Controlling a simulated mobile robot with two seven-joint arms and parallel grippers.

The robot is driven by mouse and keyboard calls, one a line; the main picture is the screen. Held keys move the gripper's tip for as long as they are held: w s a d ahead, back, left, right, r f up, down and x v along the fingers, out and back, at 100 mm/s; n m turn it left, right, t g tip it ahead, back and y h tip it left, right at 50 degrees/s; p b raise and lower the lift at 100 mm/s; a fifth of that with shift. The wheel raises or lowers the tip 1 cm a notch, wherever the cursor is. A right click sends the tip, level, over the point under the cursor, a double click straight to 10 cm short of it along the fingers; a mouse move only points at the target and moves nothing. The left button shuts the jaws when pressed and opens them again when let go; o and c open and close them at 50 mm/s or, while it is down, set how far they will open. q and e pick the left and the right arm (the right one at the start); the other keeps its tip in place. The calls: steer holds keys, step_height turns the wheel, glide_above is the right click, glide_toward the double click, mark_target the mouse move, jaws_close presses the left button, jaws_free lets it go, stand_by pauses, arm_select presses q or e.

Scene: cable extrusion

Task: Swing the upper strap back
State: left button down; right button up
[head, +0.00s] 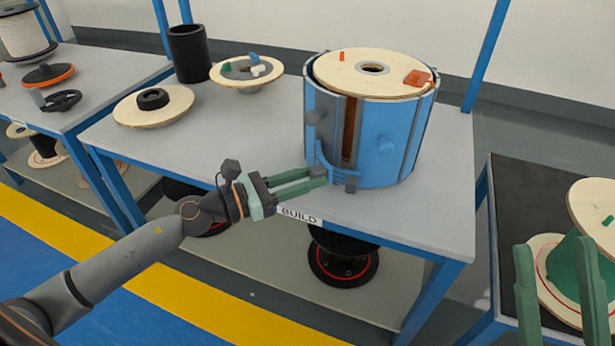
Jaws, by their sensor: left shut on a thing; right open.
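A blue cylindrical casing (362,150) with grey vertical ribs stands on the grey table and encloses a wooden-topped reel (345,70). An upright gap in its front left shows a brown inside. A blue strap (324,158) curves down across the lower part of this gap. My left gripper (322,177) reaches in from the left and is shut on the strap's end, low on the casing. I cannot tell whether this is the upper strap; no other strap shows clearly. My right gripper (554,244) is open at the lower right, apart from the casing.
Wooden discs (183,108) and a black cylinder (190,54) stand at the table's back left. An orange piece (417,78) lies on the reel top. A green-cored reel (573,266) is beside my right gripper.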

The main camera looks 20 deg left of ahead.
arm_select(q)
steer(key=shift+w+a+r, duration=0.15)
steer(key=shift+w+a, duration=0.15)
steer(key=shift+a, duration=0.05)
steer(key=c, duration=1)
jaws_free()
steer(key=o, duration=0.3)
steer(key=shift+d, duration=0.1)
steer(key=shift+o, duration=0.3)
steer(key=shift+s, duration=0.1)
steer(key=shift+d, duration=0.1)
steer(key=shift+s, duration=0.1)
steer(key=shift+s+a+f, duration=0.25)
steer(key=shift+s+a, duration=0.2)
steer(key=shift+s, duration=0.05)
steer(key=v, duration=1.1)
steer(key=shift+r, duration=0.15)
